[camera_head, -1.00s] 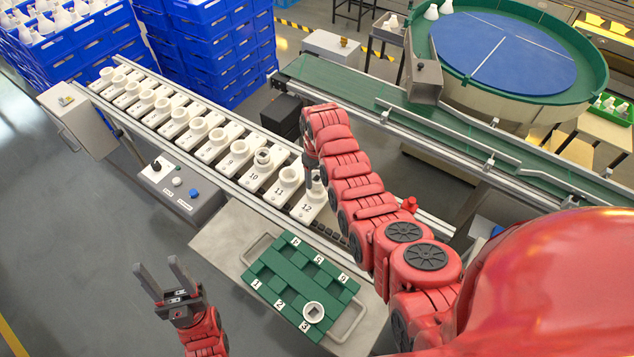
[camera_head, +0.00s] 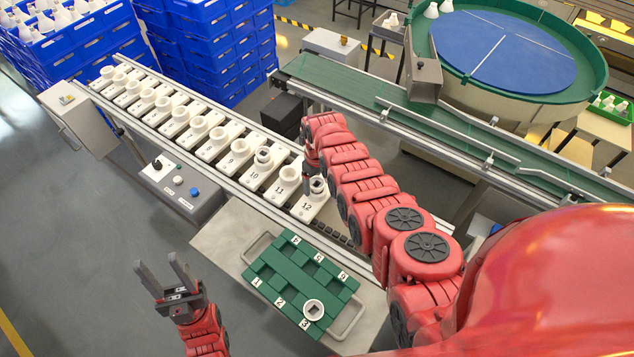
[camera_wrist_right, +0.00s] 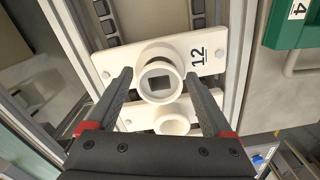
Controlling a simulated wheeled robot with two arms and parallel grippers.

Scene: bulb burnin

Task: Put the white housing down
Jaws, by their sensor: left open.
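The white housing (camera_wrist_right: 161,83) is a round ring with a square hole. In the right wrist view it is at the plate marked 12 (camera_wrist_right: 206,52), between the fingertips of my right gripper (camera_wrist_right: 161,76). In the head view the housing (camera_head: 318,186) shows at the end of the row, partly hidden by my right arm. My left gripper (camera_head: 164,270) is open and empty, to the left of the green tray (camera_head: 262,283).
A similar white ring (camera_head: 313,309) sits in slot 3 of the green tray. Numbered plates with white holders (camera_head: 239,147) line the rail beside 12. A control box (camera_head: 180,188) stands in front. Behind runs a green conveyor (camera_head: 455,125).

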